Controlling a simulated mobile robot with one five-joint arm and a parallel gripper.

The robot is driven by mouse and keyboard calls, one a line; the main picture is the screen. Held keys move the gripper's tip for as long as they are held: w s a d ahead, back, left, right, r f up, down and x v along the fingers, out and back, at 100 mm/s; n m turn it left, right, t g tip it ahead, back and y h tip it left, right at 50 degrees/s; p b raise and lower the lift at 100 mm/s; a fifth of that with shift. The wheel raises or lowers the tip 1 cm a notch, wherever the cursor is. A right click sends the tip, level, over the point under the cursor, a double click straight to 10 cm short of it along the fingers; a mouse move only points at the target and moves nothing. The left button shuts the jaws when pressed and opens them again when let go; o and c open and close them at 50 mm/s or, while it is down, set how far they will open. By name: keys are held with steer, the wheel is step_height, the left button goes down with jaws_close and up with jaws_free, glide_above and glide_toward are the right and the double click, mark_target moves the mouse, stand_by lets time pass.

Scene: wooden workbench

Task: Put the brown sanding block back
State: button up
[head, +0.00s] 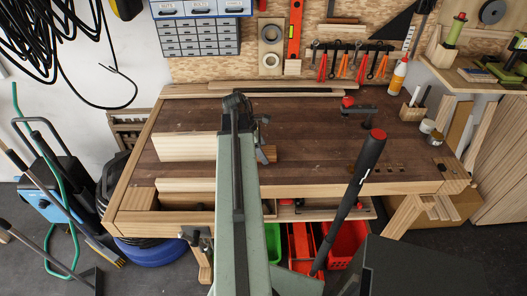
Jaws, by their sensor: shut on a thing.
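My pale green arm reaches up the middle of the head view over the wooden workbench (320,135). My gripper (261,143) is mostly hidden behind the arm; dark parts of it show just to the right. A small brown block (270,153), which looks like the sanding block, shows at its lower end, partly hidden. The gripper appears shut on it. I cannot tell whether the block touches the bench top.
Pale boards (185,147) lie left of my arm. A black clamp with a red knob (350,105) is at the back right. A black bar with a red end (350,190) rises at the front right. Small cans (427,126) stand at the right. The bench's right middle is fairly clear.

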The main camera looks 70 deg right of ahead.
steer(key=o, duration=1.3)
steer(key=shift+f, duration=0.15)
steer(key=shift+a, duration=0.1)
steer(key=shift+r+p, duration=0.4)
steer(key=shift+r, duration=0.05)
steer(key=p+v, duration=1)
steer(key=v, duration=0.1)
steer(key=shift+w+r+p, duration=0.15)
steer(key=shift+r+p, duration=0.05)
steer(key=shift+p, duration=0.1)
